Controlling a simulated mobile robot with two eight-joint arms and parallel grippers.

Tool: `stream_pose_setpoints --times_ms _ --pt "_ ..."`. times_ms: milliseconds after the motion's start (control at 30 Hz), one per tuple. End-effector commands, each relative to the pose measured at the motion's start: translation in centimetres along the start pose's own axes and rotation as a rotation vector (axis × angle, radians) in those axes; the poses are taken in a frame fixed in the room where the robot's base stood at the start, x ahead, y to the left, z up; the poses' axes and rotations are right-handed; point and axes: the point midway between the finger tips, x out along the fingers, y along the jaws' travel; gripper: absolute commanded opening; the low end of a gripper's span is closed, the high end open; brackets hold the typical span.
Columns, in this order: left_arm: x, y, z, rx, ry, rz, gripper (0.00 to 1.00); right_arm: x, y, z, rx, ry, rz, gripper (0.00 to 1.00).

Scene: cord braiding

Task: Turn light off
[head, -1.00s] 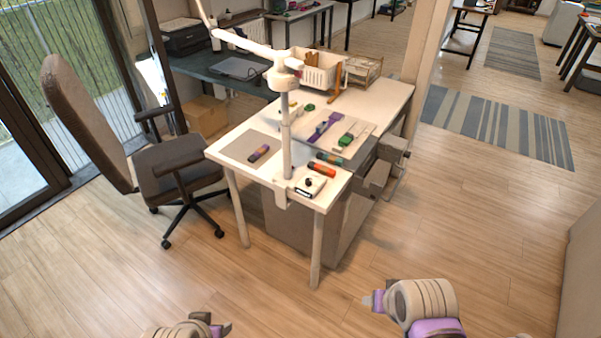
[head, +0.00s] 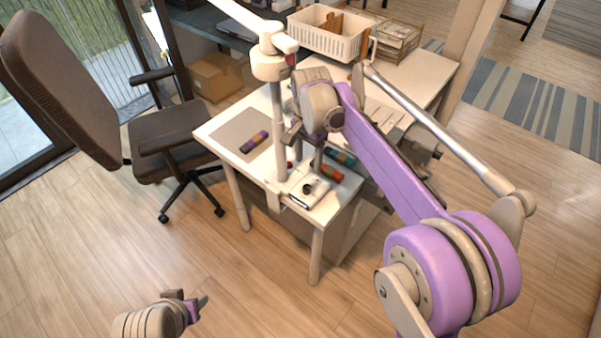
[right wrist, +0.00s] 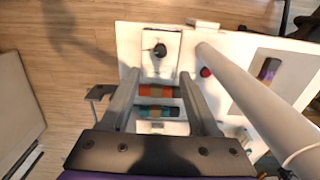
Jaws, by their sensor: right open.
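A white lamp (head: 278,130) stands on a post at the front of the white desk. At the desk's front corner is a small white box with a black knob (head: 308,189); the knob (right wrist: 160,50) also shows in the right wrist view. My right gripper (right wrist: 159,74) is open and empty, pointing down above the desk, with the knob ahead of and between its fingertips, apart from it. A red button-like spot (right wrist: 205,72) shows beside the lamp post. My left gripper (head: 190,299) is low over the floor, away from the desk; its jaw gap is unclear. Whether the lamp is lit is unclear.
The lamp post (right wrist: 262,95) rises close beside my right gripper. Orange (right wrist: 157,90) and teal (right wrist: 158,112) cord bundles lie beneath the fingers. A purple bundle (head: 254,141) lies on a grey mat. A white basket (head: 327,35) stands behind; a chair (head: 165,130) is at left.

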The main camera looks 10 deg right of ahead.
Motion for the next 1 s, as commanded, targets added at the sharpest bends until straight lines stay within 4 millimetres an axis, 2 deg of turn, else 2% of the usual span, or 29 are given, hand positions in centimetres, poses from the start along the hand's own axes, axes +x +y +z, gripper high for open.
stream_pose_setpoints --times_ms 167,600,800,1000 --pt "0.1 0.0 0.1 0.0 -0.001 0.0 0.5 1.4 -0.2 -0.1 0.008 -0.002 0.003 0.62" --pt "0.7 0.0 0.5 0.0 -0.003 0.0 0.5 9.1 -0.1 -0.1 0.007 -0.001 0.002 0.62" --pt "0.7 0.0 0.5 0.0 -0.003 0.0 0.5 10.7 -0.1 -0.1 0.006 -0.001 0.002 0.62" --pt "0.7 0.0 0.5 0.0 -0.003 0.0 0.5 10.9 -0.1 -0.1 0.006 -0.001 0.002 0.62"
